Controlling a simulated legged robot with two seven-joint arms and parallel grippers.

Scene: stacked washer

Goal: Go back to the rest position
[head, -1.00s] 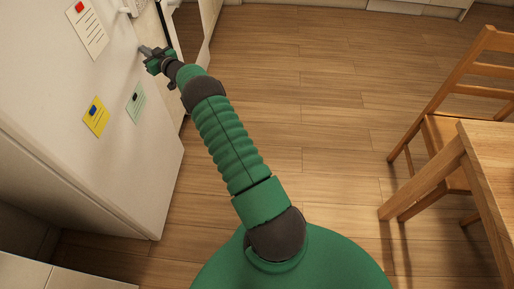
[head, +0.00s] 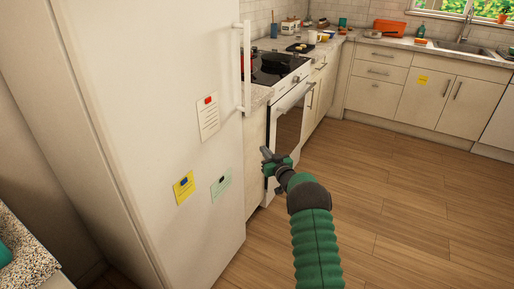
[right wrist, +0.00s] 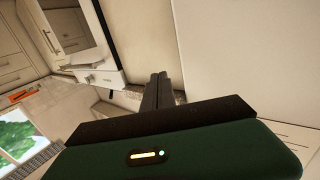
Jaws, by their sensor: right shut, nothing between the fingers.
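My right gripper (head: 268,154) is out in front of the oven and cabinet, to the right of the white fridge (head: 135,110). Its green ribbed arm comes up from the bottom of the head view. In the right wrist view the two dark fingers (right wrist: 157,92) lie together with nothing between them. I see no contact between the gripper and the fridge or oven. My left gripper is not in view.
The oven (head: 290,125) and counter with a stovetop (head: 270,68) stand beyond the fridge. Cabinets (head: 376,97) and a sink (head: 462,46) line the back. A speckled counter (head: 22,262) is at lower left. The wooden floor (head: 400,200) at right is clear.

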